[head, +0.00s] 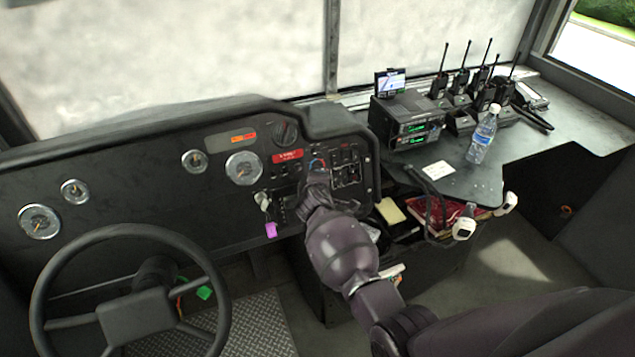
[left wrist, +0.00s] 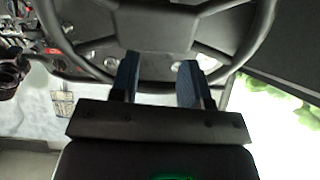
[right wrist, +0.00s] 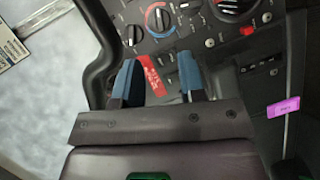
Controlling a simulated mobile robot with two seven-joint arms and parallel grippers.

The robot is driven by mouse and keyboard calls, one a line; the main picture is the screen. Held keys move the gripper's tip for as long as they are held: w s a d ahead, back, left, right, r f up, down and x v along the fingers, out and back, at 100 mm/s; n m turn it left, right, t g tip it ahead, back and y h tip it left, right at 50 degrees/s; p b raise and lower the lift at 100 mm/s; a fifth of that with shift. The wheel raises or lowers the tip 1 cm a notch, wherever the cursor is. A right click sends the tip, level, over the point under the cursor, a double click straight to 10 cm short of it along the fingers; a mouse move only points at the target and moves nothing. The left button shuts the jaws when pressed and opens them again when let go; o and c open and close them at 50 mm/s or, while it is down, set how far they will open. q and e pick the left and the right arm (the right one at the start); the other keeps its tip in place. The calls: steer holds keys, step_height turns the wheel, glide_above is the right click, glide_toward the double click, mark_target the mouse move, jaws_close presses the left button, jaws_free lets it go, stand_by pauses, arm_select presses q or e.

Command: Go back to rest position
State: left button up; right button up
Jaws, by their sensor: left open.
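My right arm crosses the head view from the bottom right, with its gripper (head: 317,172) at the dashboard's switch panel (head: 345,160). In the right wrist view the two blue-padded fingers (right wrist: 158,75) stand apart with nothing between them. They face the panel with its knobs and red label. My left gripper is out of the head view. In the left wrist view its fingers (left wrist: 159,78) are apart and empty, facing the steering wheel (left wrist: 165,30). I cannot tell whether either gripper touches anything.
The steering wheel (head: 130,300) stands at the lower left. A key with a purple tag (head: 271,230) hangs by the panel. Radios (head: 405,115), a water bottle (head: 482,135) and several walkie-talkies stand on the right counter (head: 550,140). A dark seat (head: 540,325) fills the bottom right.

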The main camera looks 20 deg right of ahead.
stand_by(0.4)
step_height(320, 180, up, 6)
steer(key=w+a+r+m+t+y, duration=0.1)
steer(key=a+m+t+y, duration=0.1)
steer(key=m, duration=0.3)
steer(key=s+d+m+t+y, duration=0.1)
steer(key=s+m, duration=0.1)
steer(key=s, duration=0.3)
steer(key=s+d+f+m+g, duration=0.1)
steer(key=s+f, duration=0.3)
steer(key=s, duration=0.7)
steer(key=s+d+f+m+g+y, duration=0.1)
steer(key=s+d+f, duration=0.2)
steer(key=s, duration=0.8)
steer(key=s+d+f+m+g, duration=0.1)
steer(key=s+f, duration=0.4)
steer(key=s, duration=0.6)
steer(key=shift+d+m+y, duration=0.4)
steer(key=shift+m, duration=0.2)
